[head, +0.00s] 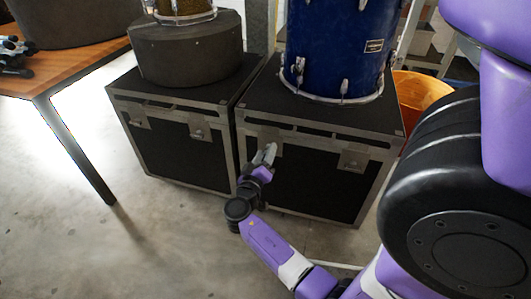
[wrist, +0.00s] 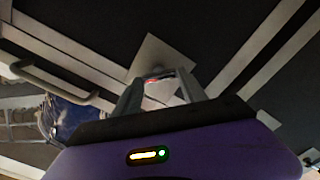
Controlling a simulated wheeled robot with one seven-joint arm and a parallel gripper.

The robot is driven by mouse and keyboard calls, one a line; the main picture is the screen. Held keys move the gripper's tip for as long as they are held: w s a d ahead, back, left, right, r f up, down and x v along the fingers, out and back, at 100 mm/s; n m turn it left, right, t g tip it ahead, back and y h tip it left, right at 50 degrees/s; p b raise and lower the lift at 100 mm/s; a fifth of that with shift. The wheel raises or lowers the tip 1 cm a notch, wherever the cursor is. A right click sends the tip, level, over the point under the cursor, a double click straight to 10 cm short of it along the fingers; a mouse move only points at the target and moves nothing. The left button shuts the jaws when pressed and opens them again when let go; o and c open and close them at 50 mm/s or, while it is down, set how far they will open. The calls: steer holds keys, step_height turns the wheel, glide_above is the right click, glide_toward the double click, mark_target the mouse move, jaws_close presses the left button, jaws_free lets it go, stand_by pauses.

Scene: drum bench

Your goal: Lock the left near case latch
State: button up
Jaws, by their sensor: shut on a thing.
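The right-hand black flight case (head: 300,185) has silver edges and two silver latches on its front. Its right latch (head: 353,160) is clear of me. Its left latch is mostly hidden behind my gripper (head: 267,153) in the head view. In the wrist view, a silver latch plate (wrist: 158,52) lies right at the fingertips of my gripper (wrist: 160,85). My gripper is shut on the small latch part between the fingertips, where a bit of red shows. Whether the latch is locked cannot be told.
A blue drum (head: 335,45) stands on this case. A second black case (head: 175,150) on the left bears a dark round case (head: 185,48). A wooden table (head: 75,65) is at the left, an orange container (head: 418,92) at the right. The floor in front is clear.

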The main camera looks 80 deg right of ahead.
steer(key=n+p, duration=0.2)
steer(key=n, duration=0.3)
steer(key=shift+w, duration=0.1)
steer(key=shift+f+n+p, duration=0.15)
steer(key=shift+n+p, duration=0.25)
steer(key=shift+n, duration=1.1)
steer(key=o, duration=1.4)
steer(key=shift+c, duration=0.2)
steer(key=shift+a, duration=0.15)
steer(key=a+p, duration=0.1)
steer(key=a, duration=0.6)
steer(key=shift+w+a+p, duration=0.3)
steer(key=shift+w+p, duration=0.1)
